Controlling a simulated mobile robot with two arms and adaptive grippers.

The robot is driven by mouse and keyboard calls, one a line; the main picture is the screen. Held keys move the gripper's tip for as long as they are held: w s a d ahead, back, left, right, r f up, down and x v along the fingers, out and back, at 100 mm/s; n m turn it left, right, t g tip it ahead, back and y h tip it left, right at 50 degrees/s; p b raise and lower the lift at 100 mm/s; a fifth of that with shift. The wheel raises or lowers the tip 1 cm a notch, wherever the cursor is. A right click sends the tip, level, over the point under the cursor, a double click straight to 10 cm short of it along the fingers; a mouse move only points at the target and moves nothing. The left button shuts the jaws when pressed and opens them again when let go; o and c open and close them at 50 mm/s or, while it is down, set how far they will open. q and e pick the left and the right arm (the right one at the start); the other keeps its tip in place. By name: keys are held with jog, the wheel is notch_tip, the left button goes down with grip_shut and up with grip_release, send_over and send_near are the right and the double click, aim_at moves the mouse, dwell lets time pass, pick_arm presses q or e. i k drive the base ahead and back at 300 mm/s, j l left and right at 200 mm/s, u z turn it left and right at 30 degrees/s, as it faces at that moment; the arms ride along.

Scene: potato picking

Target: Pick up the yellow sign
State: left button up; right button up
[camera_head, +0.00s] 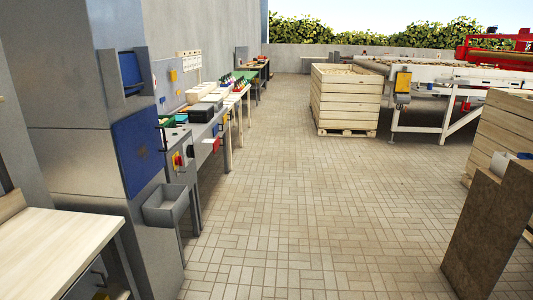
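No clear yellow sign can be made out for certain. A small yellow patch (173,76) is on the grey panel above the left workbench. A yellow box-like part (403,82) is on the front of the white conveyor machine at the right. Neither of my grippers shows in the head view.
A wide tiled floor (290,220) lies clear in the middle. A wooden crate (342,103) stands ahead on a pallet. A pale wooden table (60,250) is at the near left, a grey bin (166,204) beyond it. A brown board (485,240) stands at the near right.

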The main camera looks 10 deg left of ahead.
aim_at(172, 73)
jog(key=i, duration=2)
jog(key=i+l, duration=0.1)
jog(key=i, duration=3.85)
jog(key=j+u, duration=0.05)
jog(key=j, duration=0.05)
